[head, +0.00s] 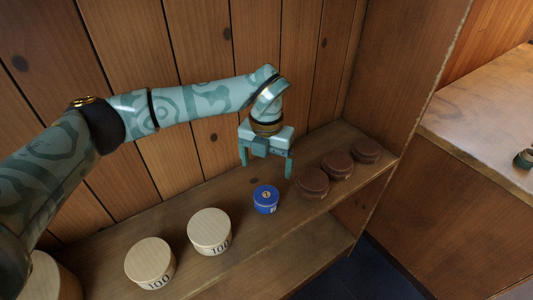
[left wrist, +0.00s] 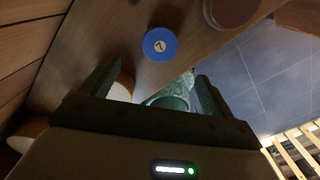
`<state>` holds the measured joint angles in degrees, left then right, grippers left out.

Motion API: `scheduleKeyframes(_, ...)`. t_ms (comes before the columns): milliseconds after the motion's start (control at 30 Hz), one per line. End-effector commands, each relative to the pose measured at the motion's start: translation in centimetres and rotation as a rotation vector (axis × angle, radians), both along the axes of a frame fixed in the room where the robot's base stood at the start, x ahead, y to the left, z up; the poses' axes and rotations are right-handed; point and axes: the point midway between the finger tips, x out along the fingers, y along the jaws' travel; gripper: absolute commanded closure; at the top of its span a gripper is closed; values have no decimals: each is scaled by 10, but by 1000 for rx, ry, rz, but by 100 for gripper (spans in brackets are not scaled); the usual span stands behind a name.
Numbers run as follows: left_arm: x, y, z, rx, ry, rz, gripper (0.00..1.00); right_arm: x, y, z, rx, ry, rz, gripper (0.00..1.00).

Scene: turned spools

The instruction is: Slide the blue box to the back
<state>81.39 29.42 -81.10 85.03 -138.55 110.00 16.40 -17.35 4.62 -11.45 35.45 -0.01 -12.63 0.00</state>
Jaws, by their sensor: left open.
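The blue box (head: 265,200) is a small round blue tub with a pale label on its lid. It stands upright on the wooden shelf (head: 180,215), nearer the front edge than the back wall. In the left wrist view the blue box (left wrist: 160,45) shows from above, beyond the fingertips. My left gripper (head: 266,168) is above and behind the blue box, fingers apart and empty, not touching it. The left fingers also show in the left wrist view (left wrist: 155,78). My right gripper is not in the head view.
Pale round boxes marked 100 (head: 209,231) (head: 150,262) stand left of the blue box. Brown round boxes (head: 312,182) (head: 337,165) (head: 366,150) stand to its right. The shelf between the blue box and the plank back wall (head: 190,150) looks clear.

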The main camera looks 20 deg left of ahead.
Motion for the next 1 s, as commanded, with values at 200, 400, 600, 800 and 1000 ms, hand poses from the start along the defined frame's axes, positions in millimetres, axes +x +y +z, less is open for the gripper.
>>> scheduleKeyframes(200, -1, 0, -49, -1, 6, 0, 12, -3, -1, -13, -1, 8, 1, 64)
scheduleKeyframes(400, -1, 0, -89, -1, 5, -1, 12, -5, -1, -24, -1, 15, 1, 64)
scheduleKeyframes(600, 0, 0, -118, -1, 3, 0, 12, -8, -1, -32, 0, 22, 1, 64)
scheduleKeyframes(800, 0, 0, -131, -1, 2, -1, 12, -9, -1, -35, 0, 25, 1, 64)
scheduleKeyframes(1000, 0, 0, -132, -1, 0, -1, 12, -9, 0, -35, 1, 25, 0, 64)
